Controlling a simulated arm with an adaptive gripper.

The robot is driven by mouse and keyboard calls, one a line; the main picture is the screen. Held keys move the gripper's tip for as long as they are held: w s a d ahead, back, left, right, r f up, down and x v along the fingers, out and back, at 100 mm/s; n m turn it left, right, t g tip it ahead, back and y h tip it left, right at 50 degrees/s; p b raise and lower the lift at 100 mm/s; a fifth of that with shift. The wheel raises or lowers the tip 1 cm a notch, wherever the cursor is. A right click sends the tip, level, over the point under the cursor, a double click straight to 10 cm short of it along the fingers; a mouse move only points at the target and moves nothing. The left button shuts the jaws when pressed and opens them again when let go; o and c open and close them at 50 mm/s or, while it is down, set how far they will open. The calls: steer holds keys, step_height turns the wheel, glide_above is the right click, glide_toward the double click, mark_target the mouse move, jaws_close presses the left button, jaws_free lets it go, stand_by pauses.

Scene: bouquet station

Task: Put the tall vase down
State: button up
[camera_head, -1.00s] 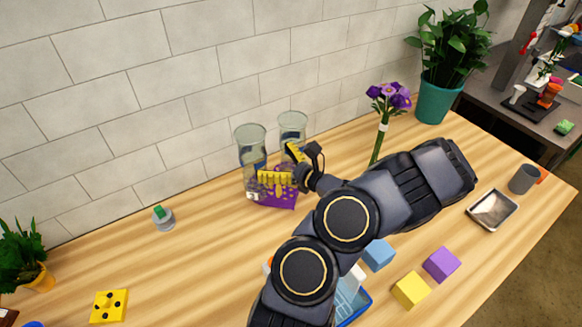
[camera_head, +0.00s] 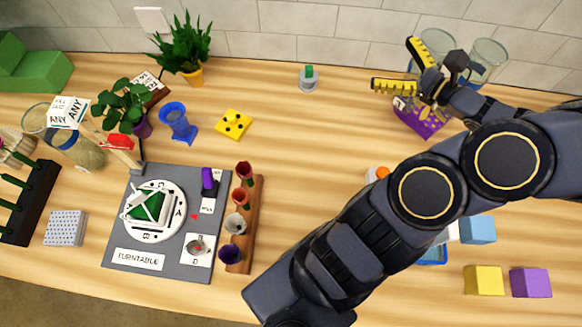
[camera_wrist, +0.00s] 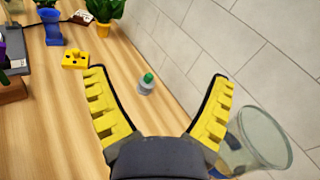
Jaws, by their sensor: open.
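Two clear glass vases stand close together by the wall at the upper right of the head view, a left one (camera_head: 438,42) and a right one (camera_head: 489,54). I cannot tell for sure which is the tall vase. My gripper (camera_head: 394,64) is open and empty, its yellow fingers pointing left, in front of the left vase and partly hiding it. In the wrist view nothing is between the fingers of my gripper (camera_wrist: 157,78). A glass vase (camera_wrist: 266,140) shows there just outside the right finger; touching or apart is unclear.
A small grey item with a green top (camera_head: 309,78) stands left along the wall. A yellow dotted block (camera_head: 234,124), blue vase (camera_head: 178,122) and turntable (camera_head: 155,208) are further left. The wooden table between is mostly clear.

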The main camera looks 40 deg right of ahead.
steer(key=w+a+r+n+g+y, duration=0.3)
steer(key=w+a+n+g+y, duration=0.35)
steer(key=a, duration=0.65)
steer(key=s+a+r+n+g+y, duration=0.1)
steer(key=a+r+n+g+y, duration=0.1)
steer(key=a+n+g, duration=0.85)
steer(key=s+a+n+g+h, duration=0.1)
steer(key=s+a+n+h, duration=0.3)
steer(key=s+n+h, duration=0.1)
steer(key=s+a+r+n+h, duration=0.1)
steer(key=s+a+n+h, duration=0.3)
steer(key=s+n, duration=0.3)
steer(key=n+h, duration=0.1)
steer(key=n, duration=0.1)
steer(key=shift+s+n+g, duration=0.25)
steer(key=shift+n+g, duration=0.15)
